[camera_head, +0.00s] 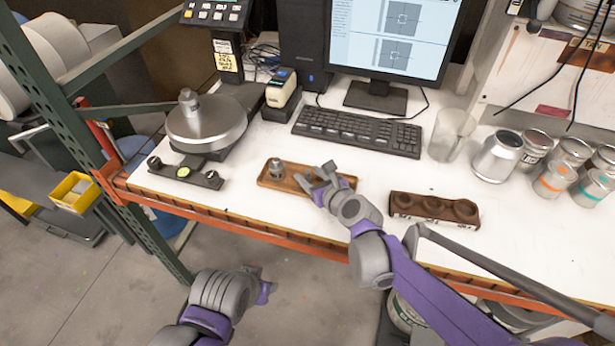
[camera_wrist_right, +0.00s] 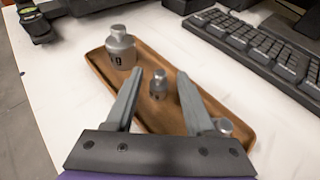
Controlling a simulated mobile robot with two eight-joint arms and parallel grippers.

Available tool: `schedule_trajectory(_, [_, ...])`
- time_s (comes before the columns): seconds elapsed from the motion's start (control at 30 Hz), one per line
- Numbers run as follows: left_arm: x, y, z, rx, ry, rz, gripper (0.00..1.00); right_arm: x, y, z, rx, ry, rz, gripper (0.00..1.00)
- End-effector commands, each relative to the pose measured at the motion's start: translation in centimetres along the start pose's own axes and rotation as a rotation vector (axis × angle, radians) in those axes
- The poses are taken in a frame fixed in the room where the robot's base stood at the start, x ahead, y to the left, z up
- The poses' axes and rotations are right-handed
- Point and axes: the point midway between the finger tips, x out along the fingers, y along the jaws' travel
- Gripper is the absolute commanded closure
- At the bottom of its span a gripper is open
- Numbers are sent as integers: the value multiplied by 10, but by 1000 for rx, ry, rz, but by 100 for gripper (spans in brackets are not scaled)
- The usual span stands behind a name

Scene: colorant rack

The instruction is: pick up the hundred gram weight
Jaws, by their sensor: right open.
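A wooden tray (camera_head: 290,186) on the white bench holds metal weights. In the right wrist view, the tray (camera_wrist_right: 152,55) holds a large weight (camera_wrist_right: 121,50) at its far left end, a smaller weight (camera_wrist_right: 158,88) near the middle, and another small one (camera_wrist_right: 223,127) near the right, partly hidden by a finger. The large weight also shows in the head view (camera_head: 275,168). Its marking is only partly readable. My right gripper (camera_head: 314,177) is open over the tray, its fingers on either side of the middle weight with gaps. My left gripper (camera_head: 257,282) hangs in front of the bench edge; its jaws are unclear.
A keyboard (camera_head: 357,131) lies behind the tray. A brown block with round recesses (camera_head: 434,208) sits to the right. A scale with a round metal pan (camera_head: 206,125) stands to the left. Cans (camera_head: 497,156) and a clear beaker (camera_head: 450,135) stand at the right.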

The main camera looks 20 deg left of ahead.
Motion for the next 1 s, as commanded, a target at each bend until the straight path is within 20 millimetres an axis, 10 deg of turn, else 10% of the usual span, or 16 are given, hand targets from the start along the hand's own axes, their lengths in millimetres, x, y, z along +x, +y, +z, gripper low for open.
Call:
schedule_trajectory(0.2, [0, 0, 0, 0, 0, 0, 50, 0, 0, 0, 0, 0, 0, 46])
schedule_trajectory(0.5, [0, 0, 0, 0, 0, 0, 50, 0, 0, 0, 0, 0, 0, 100])
schedule_trajectory(1.0, [0, 0, 0, 0, 0, 0, 50, -2, 0, 4, 0, 1, 1, 100])
